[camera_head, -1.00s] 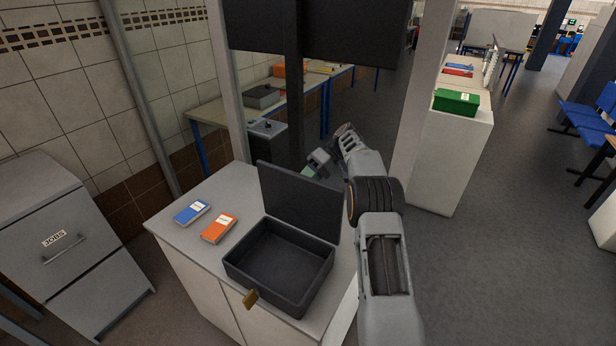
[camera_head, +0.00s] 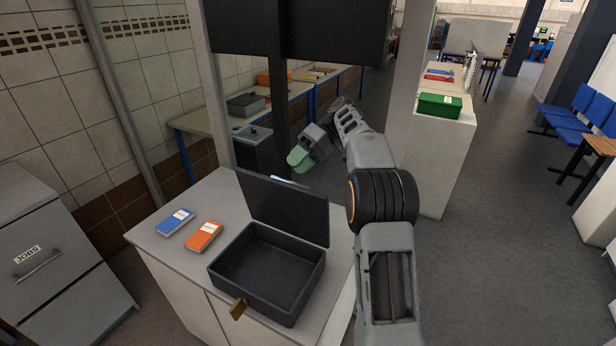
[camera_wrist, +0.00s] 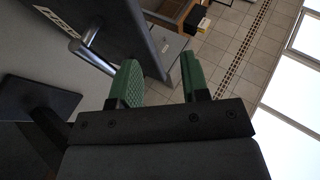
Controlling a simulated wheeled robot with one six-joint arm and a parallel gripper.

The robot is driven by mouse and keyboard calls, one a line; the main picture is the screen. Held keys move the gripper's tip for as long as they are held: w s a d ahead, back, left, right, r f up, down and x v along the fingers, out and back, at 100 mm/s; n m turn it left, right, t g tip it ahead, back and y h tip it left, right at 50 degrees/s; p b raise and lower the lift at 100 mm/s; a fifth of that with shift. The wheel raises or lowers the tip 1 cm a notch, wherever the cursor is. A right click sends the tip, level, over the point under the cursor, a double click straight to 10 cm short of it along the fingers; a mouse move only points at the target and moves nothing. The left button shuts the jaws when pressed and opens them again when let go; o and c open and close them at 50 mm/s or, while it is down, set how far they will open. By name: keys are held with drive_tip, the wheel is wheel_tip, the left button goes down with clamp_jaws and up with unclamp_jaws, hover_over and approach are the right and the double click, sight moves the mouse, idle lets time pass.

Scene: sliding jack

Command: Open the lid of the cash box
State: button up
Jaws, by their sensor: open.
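The dark grey cash box (camera_head: 268,268) sits on a white cabinet top. Its lid (camera_head: 285,208) stands up and open at the back edge, and the inside looks empty. A brass-coloured piece (camera_head: 238,309) sticks out at the front. My gripper (camera_head: 299,160) is beyond and above the lid's top edge, apart from it in the picture. Its green fingers also show in the wrist view (camera_wrist: 161,80), spread with nothing between them. I cannot make out the cash box in the wrist view.
A blue box (camera_head: 175,221) and an orange box (camera_head: 203,236) lie left of the cash box on the cabinet top (camera_head: 165,250). A dark post (camera_head: 283,100) stands close behind my gripper. A grey drawer cabinet (camera_head: 50,240) is at left. Open floor lies at right.

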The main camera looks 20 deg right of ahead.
sight(307, 193)
drive_tip(key=s+r, duration=0.1)
drive_tip(key=s, duration=0.1)
drive_tip(key=s+r, duration=0.1)
drive_tip(key=s, duration=0.1)
drive_tip(key=s+r, duration=0.1)
drive_tip(key=s, duration=0.1)
drive_tip(key=shift+s+a, duration=0.15)
drive_tip(key=shift+s, duration=0.2)
drive_tip(key=shift+s+r, duration=0.2)
drive_tip(key=shift+s, duration=0.55)
drive_tip(key=shift+a, duration=0.15)
